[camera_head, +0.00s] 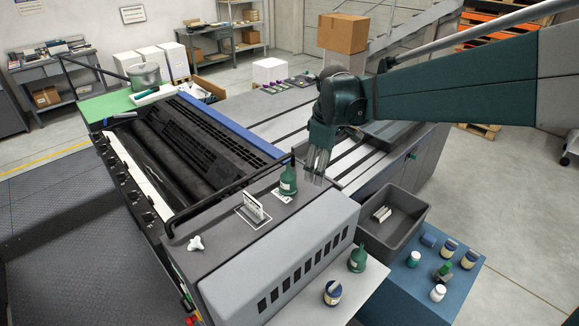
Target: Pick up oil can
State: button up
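A dark green oil can (288,181) with a thin dark spout stands upright on the grey top of the press, on a small white label. A second, similar green can (357,259) stands on the pale ledge at the front. My gripper (315,178) points downward from the upper right, close to the right of the oil can on the press in the picture. Its grey fingers look apart with nothing between them. I cannot tell its exact height above the press.
A small upright sign (253,206) and a white knob (195,243) are on the press top. A labelled jar (333,293) stands on the ledge. A grey bin (376,238) holds pale blocks. Several jars stand on the blue surface (408,285). Dark rollers lie left of the oil can.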

aim_at(288, 170)
jog(key=w+a+f+n+p, duration=0.1)
jog(key=w+a+f+n, duration=0.1)
jog(key=w+a, duration=0.1)
jog(key=w+a+f+n+g+p, duration=0.1)
jog(key=w+a+f+n, duration=0.1)
jog(key=w+a+f, duration=0.1)
jog(key=w+a+f+n+g+p, duration=0.1)
jog(key=w+a+f, duration=0.2)
jog(key=w+a, duration=0.1)
jog(key=shift+w+f+n, duration=0.25)
jog(key=shift+w+n, duration=0.15)
jog(key=shift+w, duration=0.25)
jog(key=shift+w+a+f, duration=0.2)
jog(key=shift+a+f, duration=0.05)
jog(key=shift+f, duration=0.05)
jog(key=shift+f, duration=0.15)
jog(key=shift+f, duration=1.2)
jog(key=shift+f, duration=0.1)
jog(key=shift+f+p, duration=0.4)
jog(key=shift+f, duration=2.1)
jog(key=shift+c, duration=0.2)
jog(key=c, duration=1.1)
